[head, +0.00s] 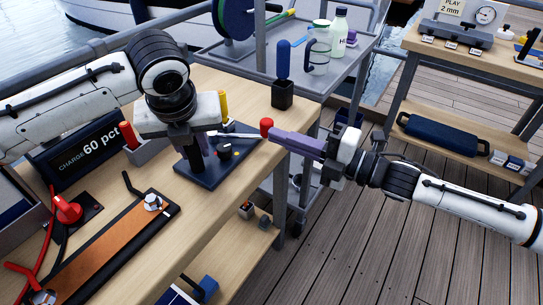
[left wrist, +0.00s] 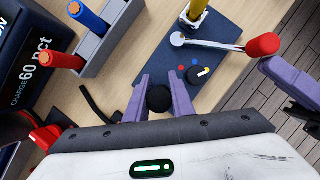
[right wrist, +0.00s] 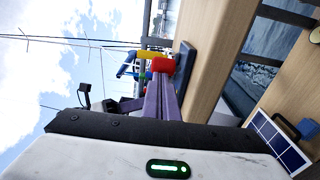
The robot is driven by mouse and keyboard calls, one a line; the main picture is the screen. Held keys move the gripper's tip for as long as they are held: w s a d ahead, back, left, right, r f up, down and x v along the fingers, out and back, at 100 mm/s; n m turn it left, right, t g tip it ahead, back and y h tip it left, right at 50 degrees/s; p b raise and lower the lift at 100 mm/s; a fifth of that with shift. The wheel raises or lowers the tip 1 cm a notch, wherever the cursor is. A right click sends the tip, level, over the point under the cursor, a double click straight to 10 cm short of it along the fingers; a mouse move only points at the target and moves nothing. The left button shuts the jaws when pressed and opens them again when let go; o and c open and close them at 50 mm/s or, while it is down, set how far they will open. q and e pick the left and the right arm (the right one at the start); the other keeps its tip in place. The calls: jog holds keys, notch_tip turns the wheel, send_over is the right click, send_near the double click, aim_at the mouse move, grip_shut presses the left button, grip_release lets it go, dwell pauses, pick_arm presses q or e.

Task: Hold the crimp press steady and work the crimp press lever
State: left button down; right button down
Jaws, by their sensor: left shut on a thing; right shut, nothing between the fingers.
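The crimp press has a dark blue base plate (head: 218,168) on the wooden bench. Its metal lever (left wrist: 212,44) reaches out past the bench edge side and ends in a red knob (head: 266,127). My left gripper (left wrist: 161,90) is shut on the press's black round-topped grip (left wrist: 159,99), with one purple finger on each side. In the head view, my left gripper (head: 198,150) hides much of the press. My right gripper (head: 273,137) is shut and empty, its fingertips close beside the red knob (right wrist: 163,65). I cannot tell whether they touch it.
A yellow post (left wrist: 198,8) stands at the press. A grey holder (left wrist: 95,45) with red and blue handles and a charge display (head: 75,155) are left of it. A black cup (head: 282,95) with a blue-handled tool stands behind. Right of the bench is open decking.

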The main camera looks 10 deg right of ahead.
pick_arm(q)
jog(key=shift+s+f, duration=0.1)
jog(key=shift+f, duration=0.05)
jog(key=shift+d, duration=0.1)
pick_arm(e)
jog(key=w, duration=0.2)
jog(key=w+d+n+g+y, duration=0.1)
jog(key=w, duration=0.2)
jog(key=w+d+g, duration=0.1)
jog(key=w, duration=0.2)
jog(key=shift+w+n+y, duration=0.25)
jog(key=shift+n+y, duration=0.05)
jog(key=shift+n, duration=0.1)
jog(key=shift+w+a, duration=0.1)
jog(key=shift+w, duration=1.15)
jog(key=w+d+v, duration=0.1)
jog(key=w+v, duration=0.1)
jog(key=v, duration=1)
jog(key=shift+d, duration=0.65)
jog(key=shift+w, duration=0.1)
